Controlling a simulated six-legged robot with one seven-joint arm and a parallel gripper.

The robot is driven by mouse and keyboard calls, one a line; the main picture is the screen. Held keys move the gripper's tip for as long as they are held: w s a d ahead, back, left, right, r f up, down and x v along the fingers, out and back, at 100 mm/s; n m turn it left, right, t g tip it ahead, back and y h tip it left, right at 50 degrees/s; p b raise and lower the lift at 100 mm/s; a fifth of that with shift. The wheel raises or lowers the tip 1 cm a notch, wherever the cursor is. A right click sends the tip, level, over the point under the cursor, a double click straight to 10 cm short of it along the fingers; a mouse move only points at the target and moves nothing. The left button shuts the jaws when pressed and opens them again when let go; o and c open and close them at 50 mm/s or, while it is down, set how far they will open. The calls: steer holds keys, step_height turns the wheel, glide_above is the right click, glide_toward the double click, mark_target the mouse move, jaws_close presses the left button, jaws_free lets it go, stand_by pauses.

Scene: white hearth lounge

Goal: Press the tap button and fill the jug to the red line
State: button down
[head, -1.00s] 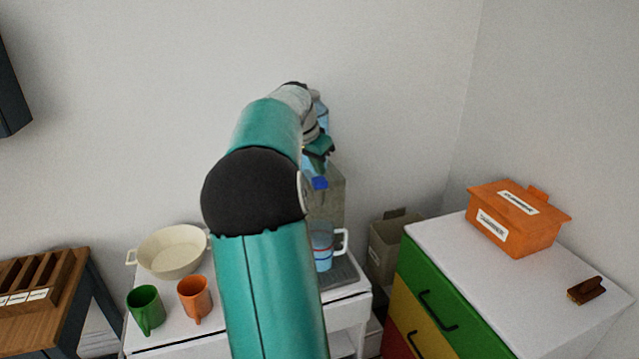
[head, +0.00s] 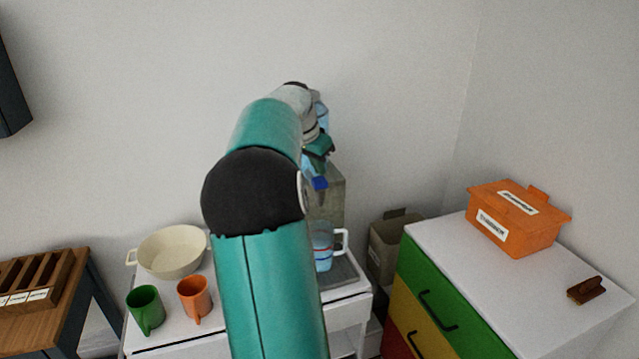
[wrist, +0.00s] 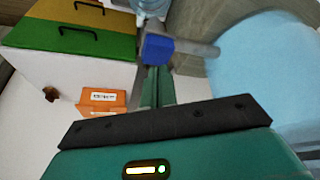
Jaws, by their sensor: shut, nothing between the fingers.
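The clear bluish jug (head: 323,258) stands upright on the drip tray under the water dispenser (head: 333,195), its handle to the right. A red line shows across its side; my arm hides its left part, and I cannot tell the water level. The blue tap button (head: 320,183) is on the dispenser's front above the jug; it also shows in the wrist view (wrist: 157,47). My gripper (wrist: 154,72) is shut and empty, its fingertips at the button and seemingly touching it. I cannot tell how far the button is pressed. The jug's top shows at the wrist view's upper edge (wrist: 152,5).
The white table holds a cream pot (head: 172,252), a green mug (head: 146,309) and an orange mug (head: 194,298). A drawer cabinet (head: 490,290) stands right, bearing an orange box (head: 515,220) and a brown brush (head: 586,289). The dispenser's blue bottle (wrist: 265,70) is close beside my gripper.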

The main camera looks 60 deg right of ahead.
mark_target(319, 183)
steer(key=shift+f, duration=0.6)
steer(key=shift+f, duration=0.35)
steer(key=shift+a+f, duration=0.1)
steer(key=shift+f, duration=0.35)
stand_by(0.9)
steer(key=shift+r, duration=0.1)
stand_by(5.3)
